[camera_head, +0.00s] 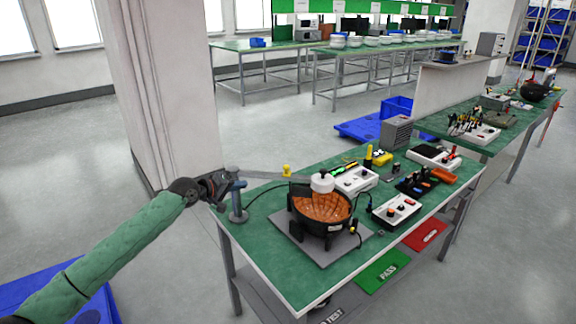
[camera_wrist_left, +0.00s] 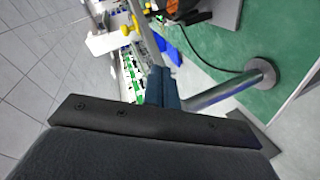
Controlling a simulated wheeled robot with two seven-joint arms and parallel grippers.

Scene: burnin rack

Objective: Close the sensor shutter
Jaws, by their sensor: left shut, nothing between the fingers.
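A grey post (camera_head: 238,206) stands on the left corner of the green bench; it also shows in the wrist view (camera_wrist_left: 225,93). A thin grey arm (camera_head: 275,175) runs from its top to a white cylindrical head (camera_head: 322,182) over a black dish with an orange-brown inside (camera_head: 322,207). I cannot tell which part is the shutter. My left gripper (camera_head: 236,184) is at the post's top, and its dark blue fingers (camera_wrist_left: 161,88) are shut and empty. Whether they touch the post or arm is unclear. My right gripper is not in view.
The dish stands on a grey plate (camera_head: 308,252). A white pillar (camera_head: 165,90) rises behind my left arm. The floor left of the bench is mostly clear.

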